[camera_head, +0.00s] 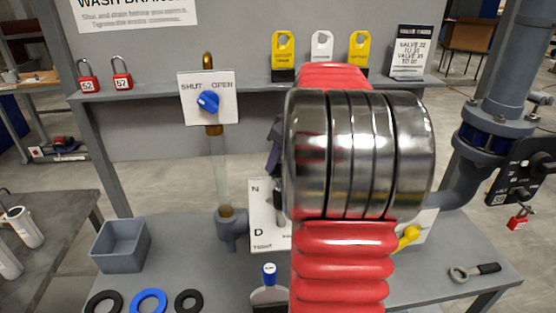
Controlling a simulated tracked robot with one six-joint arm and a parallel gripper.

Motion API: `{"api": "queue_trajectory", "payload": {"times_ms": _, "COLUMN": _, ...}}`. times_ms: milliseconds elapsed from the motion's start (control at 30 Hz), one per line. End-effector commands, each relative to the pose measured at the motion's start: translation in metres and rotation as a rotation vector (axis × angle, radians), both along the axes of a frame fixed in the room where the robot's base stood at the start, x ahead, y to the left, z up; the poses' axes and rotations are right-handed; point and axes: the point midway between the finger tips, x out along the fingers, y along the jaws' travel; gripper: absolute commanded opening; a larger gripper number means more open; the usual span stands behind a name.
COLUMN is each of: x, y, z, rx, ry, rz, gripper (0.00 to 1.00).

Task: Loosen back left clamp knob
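My arm, with red ribbed sleeves and a banded metal joint, fills the middle of the view and hides much of what lies behind it. Dark parts showing just left of the joint may belong to my gripper, but its fingertips are hidden. I cannot tell whether it is open or shut. A small blue-capped knob (269,272) stands upright at the bench front, left of my arm. A yellow handle (409,236) shows right of my arm. I cannot identify the back left clamp knob; the clamp area is largely hidden.
A blue valve handle (208,101) sits on a SHUT/OPEN plate at left. A grey bin (120,245) and several rings lie front left. Red padlocks (122,73) and yellow tags (359,53) line the shelf. A wrench (474,271) lies right; a thick pipe (510,60) stands beyond.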

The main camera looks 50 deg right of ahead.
Motion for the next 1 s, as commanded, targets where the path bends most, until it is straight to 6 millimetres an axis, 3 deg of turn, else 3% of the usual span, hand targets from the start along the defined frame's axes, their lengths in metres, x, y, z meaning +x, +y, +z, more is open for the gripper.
{"api": "queue_trajectory", "payload": {"times_ms": 267, "x": 0.0001, "y": -0.0002, "z": -0.0005, "rx": 0.000, "ry": 0.000, "rz": 0.000, "gripper": 0.31}}
{"api": "queue_trajectory", "payload": {"times_ms": 700, "x": -0.0002, "y": -0.0004, "z": -0.0003, "rx": -0.001, "ry": 0.000, "rz": 0.000, "gripper": 0.00}}
{"api": "queue_trajectory", "payload": {"times_ms": 1000, "x": -0.0003, "y": -0.0005, "z": -0.0002, "rx": -0.001, "ry": 0.000, "rz": -0.006, "gripper": 0.00}}
